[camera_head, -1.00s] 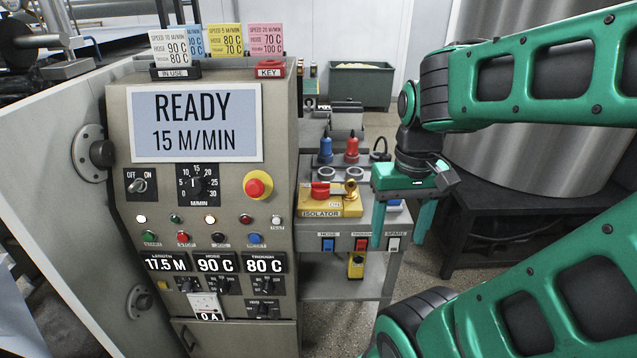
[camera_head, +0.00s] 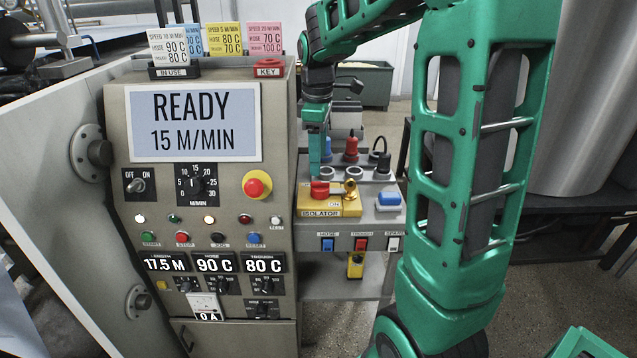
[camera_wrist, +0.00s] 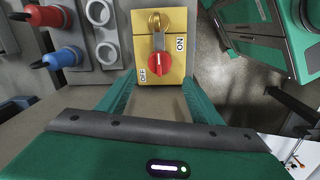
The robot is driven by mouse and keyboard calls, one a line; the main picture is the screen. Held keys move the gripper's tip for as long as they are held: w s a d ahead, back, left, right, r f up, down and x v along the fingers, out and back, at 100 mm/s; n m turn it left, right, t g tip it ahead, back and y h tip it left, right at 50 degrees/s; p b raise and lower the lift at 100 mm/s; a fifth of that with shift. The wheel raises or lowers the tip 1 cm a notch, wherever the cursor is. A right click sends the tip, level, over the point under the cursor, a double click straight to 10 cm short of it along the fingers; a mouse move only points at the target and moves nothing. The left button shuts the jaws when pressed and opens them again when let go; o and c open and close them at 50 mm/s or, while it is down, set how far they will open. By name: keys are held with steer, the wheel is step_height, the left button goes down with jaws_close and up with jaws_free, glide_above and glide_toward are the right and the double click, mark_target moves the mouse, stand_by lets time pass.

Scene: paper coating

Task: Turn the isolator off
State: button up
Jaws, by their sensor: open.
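The isolator (camera_head: 352,208) is a yellow box on the grey bench beside the control cabinet. Its red round handle (camera_head: 319,189) has a brass ring-like piece (camera_head: 351,189) next to it. In the wrist view the red handle (camera_wrist: 159,62) shows on the yellow plate (camera_wrist: 176,22), with an ON label at its right and another label at its lower left. My gripper (camera_wrist: 160,98) is open and empty, its fingers to either side of the plate's near end, with the handle ahead of them. In the head view my gripper (camera_head: 316,150) hangs above the isolator's left part; one finger is mostly hidden.
Blue and red plugs (camera_head: 351,148) stand close behind the isolator. A blue-topped switch (camera_head: 389,198) is to its right. The cabinet (camera_head: 205,225) with its red emergency button (camera_head: 255,187) is close at left. Labelled rocker switches (camera_head: 361,244) line the bench front.

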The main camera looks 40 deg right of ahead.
mark_target(319, 183)
steer(key=f, duration=0.9)
steer(key=shift+w+d, duration=0.15)
steer(key=shift+d, duration=0.1)
